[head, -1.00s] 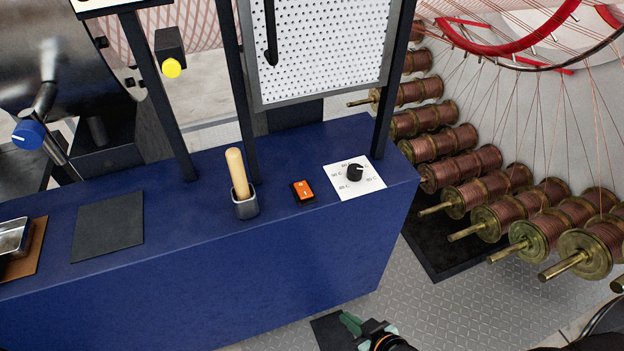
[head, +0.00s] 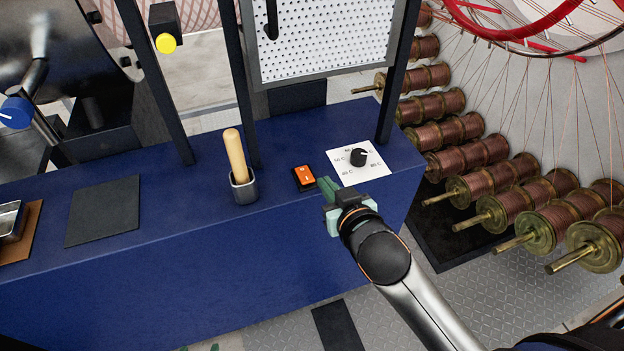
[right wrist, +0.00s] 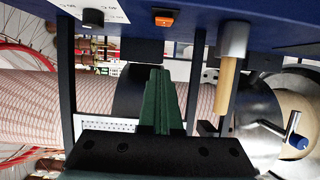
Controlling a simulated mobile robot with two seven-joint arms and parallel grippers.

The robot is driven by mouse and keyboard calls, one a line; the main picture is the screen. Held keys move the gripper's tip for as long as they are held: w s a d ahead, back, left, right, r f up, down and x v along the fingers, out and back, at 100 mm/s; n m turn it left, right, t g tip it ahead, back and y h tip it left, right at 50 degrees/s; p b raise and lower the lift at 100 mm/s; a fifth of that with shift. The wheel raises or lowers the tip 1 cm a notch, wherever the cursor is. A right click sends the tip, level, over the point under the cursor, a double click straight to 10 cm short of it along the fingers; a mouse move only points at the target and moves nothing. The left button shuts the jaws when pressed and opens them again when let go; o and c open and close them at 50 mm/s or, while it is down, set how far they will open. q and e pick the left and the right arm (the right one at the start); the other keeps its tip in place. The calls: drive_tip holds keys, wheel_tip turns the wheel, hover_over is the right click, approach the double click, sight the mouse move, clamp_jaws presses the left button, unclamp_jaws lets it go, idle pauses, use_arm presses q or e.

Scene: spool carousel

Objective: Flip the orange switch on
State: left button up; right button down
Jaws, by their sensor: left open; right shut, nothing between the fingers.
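The orange switch (head: 305,177) is a rocker in a black frame on the blue bench top, between a metal cup and a dial plate. I cannot tell which way it is tilted. It also shows at the top of the right wrist view (right wrist: 166,20), which looks upside down. My right gripper (head: 326,185) is shut and empty, its green fingertips just right of the switch and close to it; I cannot tell whether they touch. The fingers also show in the right wrist view (right wrist: 159,72). Of my left gripper (head: 199,348) only the green fingertips show, apart, at the bottom edge.
A black knob (head: 359,157) on a white dial plate (head: 376,172) is right of the switch. A metal cup (head: 244,189) with a wooden handle (head: 235,153) stands left of it. Dark posts and a perforated panel (head: 325,45) rise behind. Copper spools (head: 540,227) are at right.

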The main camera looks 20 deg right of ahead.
hover_over(305, 175)
drive_tip(key=s, duration=0.4)
drive_tip(key=f, duration=0.3)
drive_tip(key=shift+w+d+f, duration=0.1)
drive_tip(key=shift+d+f, duration=0.15)
drive_tip(key=shift+f, duration=0.1)
wheel_tip(305, 175, down, 3)
drive_tip(key=shift+r, duration=0.2)
drive_tip(key=shift+f, duration=0.8)
